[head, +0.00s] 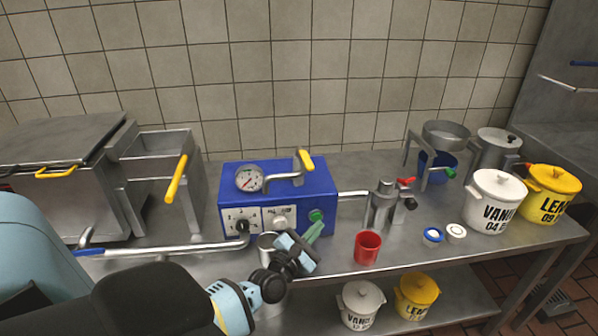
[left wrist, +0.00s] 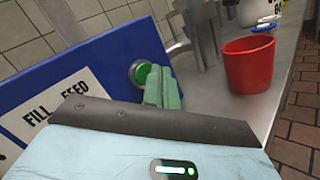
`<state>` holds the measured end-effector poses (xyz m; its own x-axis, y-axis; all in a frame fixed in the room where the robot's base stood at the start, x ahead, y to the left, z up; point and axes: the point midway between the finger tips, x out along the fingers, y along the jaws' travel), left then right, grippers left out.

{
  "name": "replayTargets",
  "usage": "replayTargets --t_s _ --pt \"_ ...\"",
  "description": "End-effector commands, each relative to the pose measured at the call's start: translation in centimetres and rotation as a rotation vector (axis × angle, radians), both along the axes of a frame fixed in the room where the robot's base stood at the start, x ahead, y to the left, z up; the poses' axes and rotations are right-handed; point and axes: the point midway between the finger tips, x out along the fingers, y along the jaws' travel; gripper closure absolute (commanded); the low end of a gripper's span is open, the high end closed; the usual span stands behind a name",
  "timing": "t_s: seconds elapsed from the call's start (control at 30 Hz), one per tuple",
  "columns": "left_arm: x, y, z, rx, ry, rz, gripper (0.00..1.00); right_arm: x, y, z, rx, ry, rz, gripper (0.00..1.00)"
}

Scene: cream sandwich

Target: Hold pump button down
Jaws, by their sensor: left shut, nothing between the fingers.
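The button also shows in the left wrist view (left wrist: 139,73), beside the "FILL / FEED" label. My left gripper (head: 314,229) is shut and empty, with its green fingers pointing at the button. In the left wrist view the fingertips (left wrist: 157,70) overlap the button's right edge. I cannot tell whether they touch it. My right gripper is out of view.
A red cup (head: 367,247) stands right of my left gripper, near the counter's front edge. A metal valve fitting (head: 381,205) stands behind it. White (head: 495,200) and yellow (head: 550,193) pots are at the right. A yellow-handled lever (head: 305,160) rises from the machine.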

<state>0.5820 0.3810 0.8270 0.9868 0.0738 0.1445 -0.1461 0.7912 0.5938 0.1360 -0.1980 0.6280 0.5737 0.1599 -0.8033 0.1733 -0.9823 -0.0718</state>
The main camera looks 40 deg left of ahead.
Motion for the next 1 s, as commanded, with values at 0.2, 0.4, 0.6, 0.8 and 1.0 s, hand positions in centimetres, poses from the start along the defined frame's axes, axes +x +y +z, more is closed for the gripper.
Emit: replayTargets --t_s 0.2,0.4,0.6,0.8,1.0 --pt "-0.1 -0.1 0.0 0.0 0.001 0.001 1.0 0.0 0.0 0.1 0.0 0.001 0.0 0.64" --pt "-0.3 -0.4 0.0 -0.001 0.001 -0.001 1.0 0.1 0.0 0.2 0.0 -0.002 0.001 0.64" --pt "-1.3 -1.6 0.2 -0.002 -0.001 -0.001 1.0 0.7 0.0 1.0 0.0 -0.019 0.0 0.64" --pt "-2.4 -2.9 0.1 -0.001 -0.001 -0.001 1.0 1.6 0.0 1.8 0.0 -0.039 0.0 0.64" --pt "-3.2 -3.9 0.1 -0.001 -0.001 -0.001 1.0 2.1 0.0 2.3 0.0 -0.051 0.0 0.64"
